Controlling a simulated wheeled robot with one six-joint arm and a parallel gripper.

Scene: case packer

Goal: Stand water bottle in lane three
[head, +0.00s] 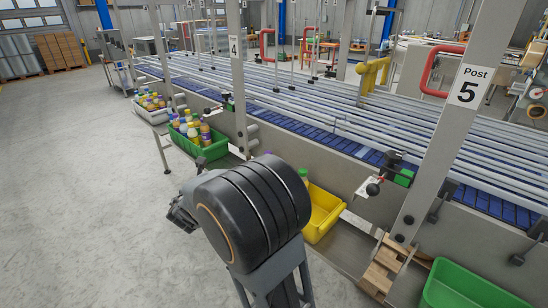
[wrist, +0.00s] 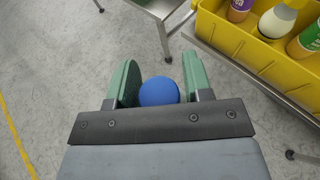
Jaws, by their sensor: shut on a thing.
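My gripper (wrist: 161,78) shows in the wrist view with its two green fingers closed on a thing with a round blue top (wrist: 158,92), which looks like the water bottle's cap. The rest of its body is hidden below the cap and by the gripper. In the head view my dark arm hides the bottle. The lanes, divided by long pale rails (head: 300,88) above blue conveyor slats (head: 300,118), run behind the posts in the head view. I cannot tell which lane is three.
A yellow bin (head: 322,222) with bottles stands right of my arm; it also shows in the wrist view (wrist: 235,47). A green bin (head: 212,150) of bottles and an empty-looking green bin (head: 465,285) flank it. Post 5 (head: 450,140) rises at right. Floor at left is clear.

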